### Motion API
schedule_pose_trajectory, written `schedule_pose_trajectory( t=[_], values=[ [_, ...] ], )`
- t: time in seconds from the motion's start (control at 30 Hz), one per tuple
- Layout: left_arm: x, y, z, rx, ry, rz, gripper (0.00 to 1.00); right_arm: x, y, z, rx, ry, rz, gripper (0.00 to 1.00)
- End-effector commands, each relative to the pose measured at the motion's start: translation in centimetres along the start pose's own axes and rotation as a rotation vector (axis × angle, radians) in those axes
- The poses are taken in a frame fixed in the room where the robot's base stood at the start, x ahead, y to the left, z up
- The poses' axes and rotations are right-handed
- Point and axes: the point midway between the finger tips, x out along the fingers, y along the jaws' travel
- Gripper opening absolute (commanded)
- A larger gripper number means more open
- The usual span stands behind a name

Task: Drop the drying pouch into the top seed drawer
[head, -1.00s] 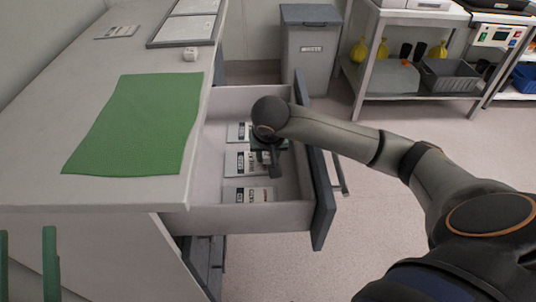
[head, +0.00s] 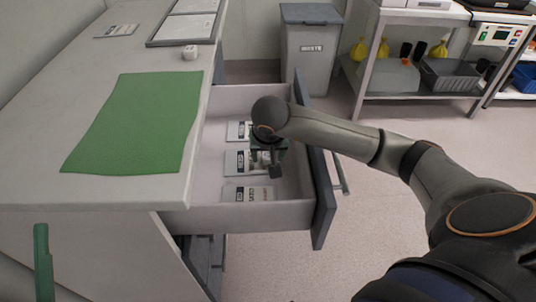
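The top drawer (head: 283,216) is pulled out under the counter, with several white labelled seed packets (head: 247,193) inside. My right gripper (head: 275,172) reaches down into the drawer from the right, over the packets. Its fingers are small and partly hidden by the wrist, so I cannot tell whether they are open or shut. I cannot make out a drying pouch in it or in the drawer.
A green mat (head: 138,122) lies on the counter (head: 60,192). A small white block (head: 190,52) and a framed tray (head: 186,28) are behind it. A grey bin (head: 311,50) and a shelf rack (head: 420,15) stand beyond. The floor right of the drawer is clear.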

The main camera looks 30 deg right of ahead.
Motion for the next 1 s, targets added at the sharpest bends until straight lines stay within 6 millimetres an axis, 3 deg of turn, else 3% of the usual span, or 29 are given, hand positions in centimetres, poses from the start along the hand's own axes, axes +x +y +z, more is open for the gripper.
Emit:
schedule_pose_trajectory(
  t=[0.33, 0.57, 1.0],
  values=[
    [0.1, -0.1, 0.4, -0.009, -0.026, -0.001, 0.5, -0.3, 0.0, -0.1, 0.001, 0.0, 0.0, 0.66],
    [-1.4, 0.5, 6.0, -0.074, -0.259, -0.011, 0.5, -1.5, -0.1, -0.6, 0.0, -0.001, -0.001, 0.66],
    [-6.8, 2.9, 14.8, -0.201, -0.686, -0.01, 0.5, -9.9, 0.0, -0.7, -0.001, 0.004, -0.002, 0.66]
  ],
)
